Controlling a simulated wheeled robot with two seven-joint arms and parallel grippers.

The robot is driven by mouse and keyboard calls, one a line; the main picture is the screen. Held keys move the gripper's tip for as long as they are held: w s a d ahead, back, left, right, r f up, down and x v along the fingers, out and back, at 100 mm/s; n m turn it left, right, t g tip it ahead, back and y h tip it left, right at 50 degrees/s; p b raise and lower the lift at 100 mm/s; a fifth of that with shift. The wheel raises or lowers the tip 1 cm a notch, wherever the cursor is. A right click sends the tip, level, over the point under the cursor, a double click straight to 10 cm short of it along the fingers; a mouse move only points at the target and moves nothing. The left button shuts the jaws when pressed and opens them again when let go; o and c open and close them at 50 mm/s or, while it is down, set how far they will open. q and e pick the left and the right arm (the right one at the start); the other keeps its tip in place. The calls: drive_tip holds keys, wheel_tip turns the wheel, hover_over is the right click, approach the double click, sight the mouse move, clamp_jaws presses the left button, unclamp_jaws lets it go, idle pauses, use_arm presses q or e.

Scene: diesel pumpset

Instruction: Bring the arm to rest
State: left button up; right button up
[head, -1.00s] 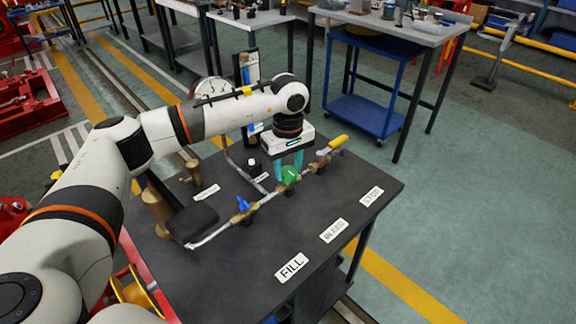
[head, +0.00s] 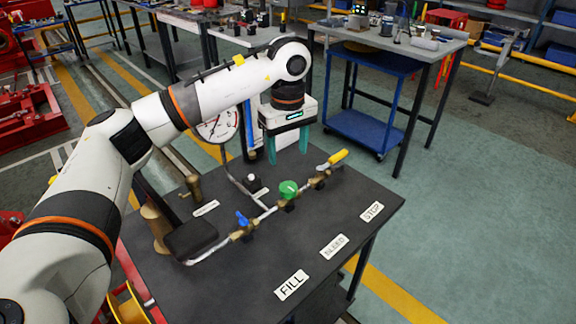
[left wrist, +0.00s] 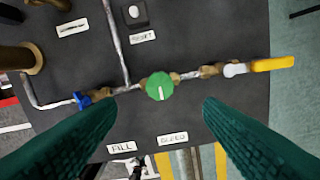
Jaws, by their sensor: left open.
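My left gripper (head: 288,146) is open and empty, raised above the dark bench top behind the pipe line in the head view. Its two teal fingers also show in the left wrist view (left wrist: 160,112), spread wide with the green knob (left wrist: 159,86) between and beyond them. The green knob (head: 288,188) sits on the middle valve, clear of the fingers. A blue-handled valve (head: 242,219) is to its left and a yellow lever (head: 337,157) to its right. My right gripper is not in view.
The dark bench (head: 340,205) carries labels FILL (head: 291,285), BLEED (head: 333,246) and STOP (head: 372,212). A round gauge (head: 217,127) stands behind the pipes. A blue cart (head: 360,130) stands under a grey table at the back. Floor to the right is clear.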

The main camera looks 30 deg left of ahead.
use_arm(q)
drive_tip(key=shift+r, duration=1)
